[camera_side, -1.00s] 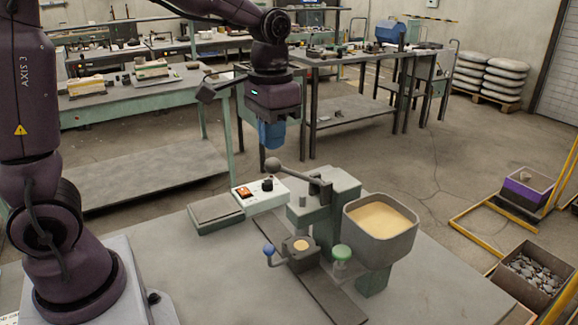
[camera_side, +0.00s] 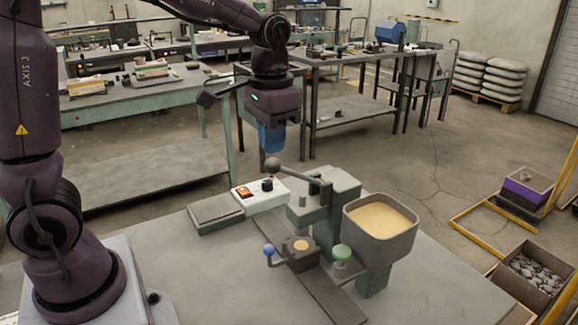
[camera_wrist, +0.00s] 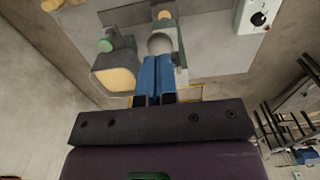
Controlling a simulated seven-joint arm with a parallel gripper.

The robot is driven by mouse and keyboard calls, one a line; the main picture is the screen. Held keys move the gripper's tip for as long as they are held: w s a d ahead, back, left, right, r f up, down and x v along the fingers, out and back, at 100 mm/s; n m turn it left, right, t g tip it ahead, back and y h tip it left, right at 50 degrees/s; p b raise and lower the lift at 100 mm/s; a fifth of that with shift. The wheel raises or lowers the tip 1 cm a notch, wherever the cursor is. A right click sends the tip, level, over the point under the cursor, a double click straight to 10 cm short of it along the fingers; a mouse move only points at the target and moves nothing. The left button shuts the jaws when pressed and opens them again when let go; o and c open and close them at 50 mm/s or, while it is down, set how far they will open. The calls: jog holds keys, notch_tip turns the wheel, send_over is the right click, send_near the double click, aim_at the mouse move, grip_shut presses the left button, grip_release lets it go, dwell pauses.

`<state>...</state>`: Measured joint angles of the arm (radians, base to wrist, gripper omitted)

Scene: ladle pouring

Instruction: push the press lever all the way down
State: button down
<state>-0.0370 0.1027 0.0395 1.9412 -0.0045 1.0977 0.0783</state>
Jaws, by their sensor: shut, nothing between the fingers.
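The press lever is a dark bar (camera_side: 300,177) with a round grey ball knob (camera_side: 273,164) at its free end. It is raised, with the knob end a little higher than the pivot on the green-grey press body (camera_side: 342,190). My gripper (camera_side: 271,153) has blue fingers, shut and empty, pointing down just above the ball. In the wrist view the fingertips (camera_wrist: 157,57) reach the edge of the ball (camera_wrist: 161,43). I cannot tell whether they touch it. A die block with a tan round centre (camera_side: 301,246) sits below the lever.
A hopper of yellow material (camera_side: 381,219) stands right of the press. A blue knob (camera_side: 268,249) and a green knob (camera_side: 342,252) flank the die. A control box (camera_side: 262,195) and a flat grey block (camera_side: 216,209) lie to the left. The front of the table is clear.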

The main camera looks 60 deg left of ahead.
aim_at(268, 161)
jog(key=shift+f, duration=0.7)
jog(key=shift+s+f, duration=0.1)
jog(key=shift+f, duration=0.05)
jog(key=shift+s+f, duration=0.35)
jog(key=shift+f, duration=0.35)
